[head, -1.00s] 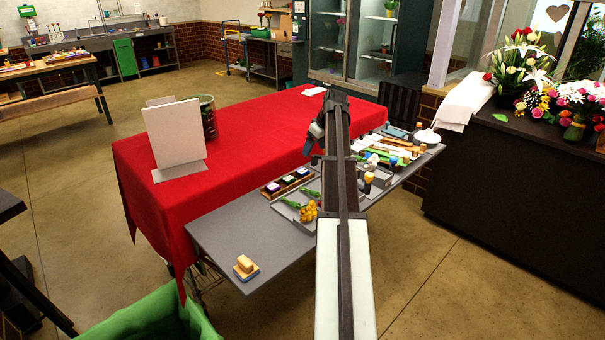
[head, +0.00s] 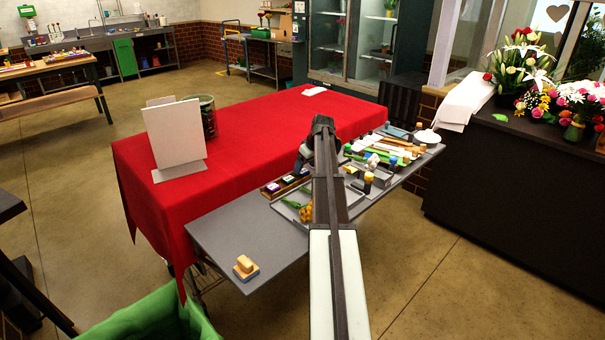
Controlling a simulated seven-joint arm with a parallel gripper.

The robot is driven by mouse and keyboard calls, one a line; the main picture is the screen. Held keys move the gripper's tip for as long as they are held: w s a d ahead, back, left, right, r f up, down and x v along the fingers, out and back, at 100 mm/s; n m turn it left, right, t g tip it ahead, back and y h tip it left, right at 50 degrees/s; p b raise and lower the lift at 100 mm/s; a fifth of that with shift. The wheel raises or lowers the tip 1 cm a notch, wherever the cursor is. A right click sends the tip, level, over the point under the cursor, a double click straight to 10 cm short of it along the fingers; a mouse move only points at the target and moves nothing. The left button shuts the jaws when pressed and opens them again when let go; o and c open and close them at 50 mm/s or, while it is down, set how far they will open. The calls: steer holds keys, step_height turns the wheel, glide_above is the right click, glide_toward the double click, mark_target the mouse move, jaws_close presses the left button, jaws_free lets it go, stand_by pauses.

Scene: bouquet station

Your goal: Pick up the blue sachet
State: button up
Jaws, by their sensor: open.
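I cannot make out the blue sachet with certainty. A wooden holder (head: 263,194) on the grey side table has small compartments, with a bluish-purple item (head: 272,187) at its left end and a pale item (head: 288,179) beside it. These are too small to identify. My gripper (head: 301,168) is open, above the far right end of this holder, and is partly hidden behind my arm. Its fingertips are hard to see, and the right end of the holder is covered.
A grey tray (head: 287,212) with green stems and orange flowers lies in front of the holder, partly under my arm. Small bottles and tools crowd the table's right side. A yellow-and-blue block (head: 246,267) sits front left. A white board (head: 175,135) stands on the red cloth (head: 250,125).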

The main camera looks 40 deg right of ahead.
steer(key=shift+x, duration=1)
steer(key=shift+c, duration=0.2)
steer(key=c, duration=1.1)
